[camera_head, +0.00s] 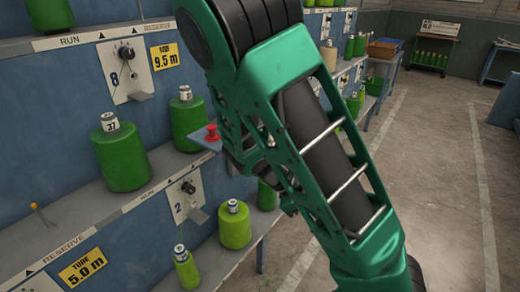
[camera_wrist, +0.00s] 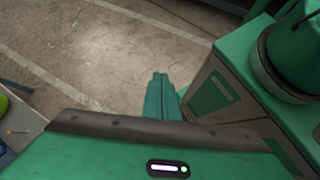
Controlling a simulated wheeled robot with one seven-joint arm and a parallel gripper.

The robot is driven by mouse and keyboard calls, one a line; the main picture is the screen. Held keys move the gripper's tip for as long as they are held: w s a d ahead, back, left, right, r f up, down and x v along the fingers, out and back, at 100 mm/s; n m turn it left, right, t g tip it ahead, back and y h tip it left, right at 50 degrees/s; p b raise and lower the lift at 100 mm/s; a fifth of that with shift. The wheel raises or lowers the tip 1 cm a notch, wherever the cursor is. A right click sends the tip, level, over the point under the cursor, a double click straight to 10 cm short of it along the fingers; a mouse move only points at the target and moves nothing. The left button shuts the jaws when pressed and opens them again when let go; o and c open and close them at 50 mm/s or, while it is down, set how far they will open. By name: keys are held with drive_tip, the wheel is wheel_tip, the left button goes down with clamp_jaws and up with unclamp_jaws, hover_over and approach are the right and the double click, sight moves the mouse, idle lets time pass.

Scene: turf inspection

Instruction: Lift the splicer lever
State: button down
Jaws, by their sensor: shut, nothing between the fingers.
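A red knob (camera_head: 211,131) stands on a small blue-grey plate that juts from the rack, just left of my arm in the head view. I cannot tell whether this is the splicer lever; no part is clearly marked as the splicer. My green arm crosses the middle of the head view and hides part of the rack behind it. My gripper (camera_wrist: 161,85) shows in the wrist view, its green fingers shut together and empty, above bare floor. It is not clear of the arm in the head view.
A blue rack holds green yarn bobbins (camera_head: 122,155) on its shelves, beside white plates (camera_head: 126,70) with knobs. A small yellow-topped peg (camera_head: 38,213) stands at the left. A trolley with bobbins (camera_head: 432,56) is far back. The concrete aisle (camera_head: 440,150) at the right is open.

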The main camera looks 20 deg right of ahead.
drive_tip(key=s+d+r+m+t+y, duration=0.1)
drive_tip(key=s+r+m+t+y, duration=0.4)
drive_tip(key=m, duration=1.1)
drive_tip(key=s+r+y, duration=0.3)
drive_tip(key=s+r, duration=0.3)
drive_tip(key=r, duration=0.2)
drive_tip(key=shift+d+r, duration=0.35)
drive_tip(key=shift+d, duration=0.05)
